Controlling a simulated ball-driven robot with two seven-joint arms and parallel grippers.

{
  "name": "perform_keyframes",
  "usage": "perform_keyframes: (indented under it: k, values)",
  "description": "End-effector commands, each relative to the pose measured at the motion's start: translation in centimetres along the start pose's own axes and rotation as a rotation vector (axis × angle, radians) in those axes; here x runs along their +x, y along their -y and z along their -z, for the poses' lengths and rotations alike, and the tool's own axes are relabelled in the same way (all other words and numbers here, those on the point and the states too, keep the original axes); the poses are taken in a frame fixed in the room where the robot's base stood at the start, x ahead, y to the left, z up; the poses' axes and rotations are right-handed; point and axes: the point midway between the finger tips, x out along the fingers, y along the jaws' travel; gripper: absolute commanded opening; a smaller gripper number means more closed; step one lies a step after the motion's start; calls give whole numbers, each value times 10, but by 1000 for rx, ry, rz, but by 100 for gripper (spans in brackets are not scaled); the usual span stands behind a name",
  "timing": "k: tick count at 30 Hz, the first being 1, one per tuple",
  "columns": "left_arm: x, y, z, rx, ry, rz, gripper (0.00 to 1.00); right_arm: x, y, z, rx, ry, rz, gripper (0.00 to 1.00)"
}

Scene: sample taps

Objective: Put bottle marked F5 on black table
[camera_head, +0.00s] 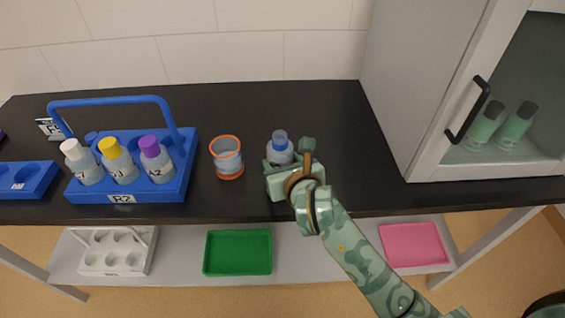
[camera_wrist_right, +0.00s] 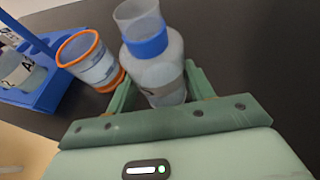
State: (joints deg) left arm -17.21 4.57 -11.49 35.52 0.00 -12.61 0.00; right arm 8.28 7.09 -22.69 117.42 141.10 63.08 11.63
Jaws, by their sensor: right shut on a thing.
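My left gripper is not in view.
An orange-rimmed cup (camera_head: 228,158) stands just left of the bottle. A blue handled rack (camera_head: 180,185) holds several capped bottles. A white cabinet (camera_head: 425,85) with green bottles inside stands right. Green (camera_head: 238,252) and pink trays (camera_head: 413,244) lie on the lower shelf.

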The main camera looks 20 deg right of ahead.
Motion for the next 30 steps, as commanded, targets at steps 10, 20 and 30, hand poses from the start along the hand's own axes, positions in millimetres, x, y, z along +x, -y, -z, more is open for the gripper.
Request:
perform_keyframes:
  k: [10, 20, 30]
  values:
    - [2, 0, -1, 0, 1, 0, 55, 1, 0, 2, -1, 0, 0, 74]
    - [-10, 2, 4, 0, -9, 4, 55, -29, 0, -3, 0, 1, -1, 74]
    - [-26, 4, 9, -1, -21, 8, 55, -104, 0, -2, -1, 0, -1, 74]
